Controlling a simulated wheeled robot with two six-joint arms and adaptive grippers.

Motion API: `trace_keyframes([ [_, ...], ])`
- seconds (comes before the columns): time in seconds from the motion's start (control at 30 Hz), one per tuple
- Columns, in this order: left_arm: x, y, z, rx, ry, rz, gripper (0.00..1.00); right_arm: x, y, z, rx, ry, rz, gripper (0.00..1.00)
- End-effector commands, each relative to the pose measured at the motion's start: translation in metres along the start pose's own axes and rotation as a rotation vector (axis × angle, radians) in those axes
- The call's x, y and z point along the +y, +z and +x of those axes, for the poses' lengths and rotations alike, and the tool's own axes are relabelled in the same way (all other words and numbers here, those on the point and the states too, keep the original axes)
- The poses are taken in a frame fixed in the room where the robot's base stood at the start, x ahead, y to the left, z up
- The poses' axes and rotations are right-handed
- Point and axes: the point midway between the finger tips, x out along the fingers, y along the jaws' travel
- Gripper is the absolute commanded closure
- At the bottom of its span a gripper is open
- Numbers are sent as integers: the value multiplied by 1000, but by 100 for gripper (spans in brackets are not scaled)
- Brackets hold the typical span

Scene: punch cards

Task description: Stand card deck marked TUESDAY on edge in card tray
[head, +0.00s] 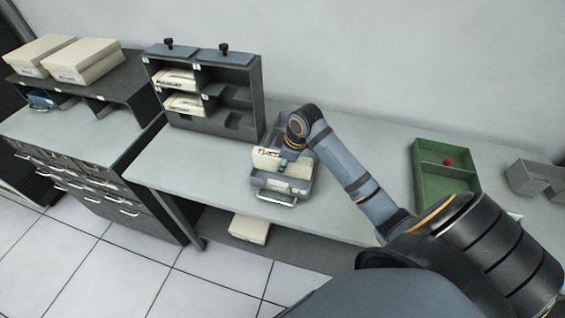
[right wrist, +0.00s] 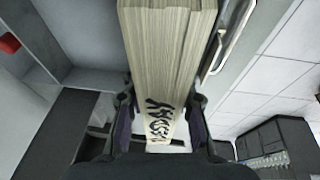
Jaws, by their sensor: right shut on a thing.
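A cream card deck (right wrist: 172,50) is between the fingers of my right gripper (right wrist: 162,118) in the right wrist view. Dark handwriting shows on its near end; part is hidden, and the visible letters look like the end of a day name. In the head view the deck (head: 266,159) is at the grey card tray (head: 302,198), which has a metal handle in front. The deck's lower part is hidden by the tray wall, so I cannot tell whether it touches the floor. My right gripper (head: 289,160) is over the tray. My left gripper is not in view.
A dark rack (head: 258,105) with cream decks in its left compartments stands behind left. A green divided tray (head: 427,187) with a red ball (head: 447,161) and a grey block (head: 527,177) lie right. A cream box (head: 249,229) is on the lower shelf.

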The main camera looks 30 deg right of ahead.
Motion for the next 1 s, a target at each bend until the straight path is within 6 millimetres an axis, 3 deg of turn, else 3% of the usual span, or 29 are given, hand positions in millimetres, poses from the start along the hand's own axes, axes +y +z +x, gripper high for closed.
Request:
trace_keyframes([
  [0.53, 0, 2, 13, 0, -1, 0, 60, -4, 10, 34, 1, -1, 0, 100],
  [0.87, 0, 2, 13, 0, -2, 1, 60, -4, 11, 38, 1, 1, 0, 100],
  [0.9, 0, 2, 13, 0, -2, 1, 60, -4, 11, 38, 1, 1, 0, 70],
  [1.0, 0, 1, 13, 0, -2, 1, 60, -4, 11, 38, 1, 1, 0, 56],
])
